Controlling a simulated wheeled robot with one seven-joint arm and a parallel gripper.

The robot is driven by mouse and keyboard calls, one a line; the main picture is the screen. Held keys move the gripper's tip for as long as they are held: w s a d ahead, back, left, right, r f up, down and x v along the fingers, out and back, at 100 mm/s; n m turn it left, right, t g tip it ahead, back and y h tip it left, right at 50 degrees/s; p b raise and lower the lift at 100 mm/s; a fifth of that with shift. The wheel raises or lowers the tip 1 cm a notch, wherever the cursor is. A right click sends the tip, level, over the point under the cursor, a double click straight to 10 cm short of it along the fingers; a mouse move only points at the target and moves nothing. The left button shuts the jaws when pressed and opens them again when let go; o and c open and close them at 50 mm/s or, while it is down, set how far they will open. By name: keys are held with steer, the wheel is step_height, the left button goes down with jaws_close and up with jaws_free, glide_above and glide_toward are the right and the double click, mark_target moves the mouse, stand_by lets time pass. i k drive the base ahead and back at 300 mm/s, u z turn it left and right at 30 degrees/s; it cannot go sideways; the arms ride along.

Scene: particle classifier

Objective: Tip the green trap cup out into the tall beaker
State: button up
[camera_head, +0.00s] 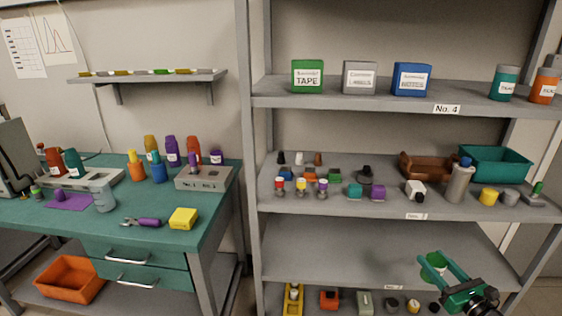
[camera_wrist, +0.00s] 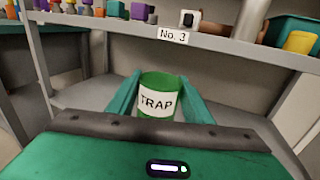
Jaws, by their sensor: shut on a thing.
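My gripper (camera_head: 436,264) is at the lower right of the head view, in front of the shelf rack. It is shut on the green trap cup (camera_head: 433,273), held in the air. In the wrist view the green cup (camera_wrist: 158,80) sits between the two teal fingers, its white TRAP label facing the camera and its rim up; it looks roughly upright. What is inside the cup cannot be seen. A pale, see-through beaker (camera_head: 103,197) stands upright on the green workbench (camera_head: 150,235) at the left, far from my gripper.
A yellow block (camera_head: 183,218) and a purple-handled tool (camera_head: 142,222) lie near the beaker. A grey rack block (camera_head: 205,180) and bottles stand behind. A shelf upright (camera_head: 252,150) separates bench and shelves. The No. 3 shelf (camera_wrist: 220,42) edge is above the cup.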

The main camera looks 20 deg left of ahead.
mark_target(103, 196)
steer(key=u, duration=0.6)
steer(key=i, duration=0.15)
steer(key=u, duration=2.05)
steer(key=i, duration=0.95)
steer(key=z, duration=0.2)
steer(key=k, duration=0.85)
steer(key=u, duration=0.15)
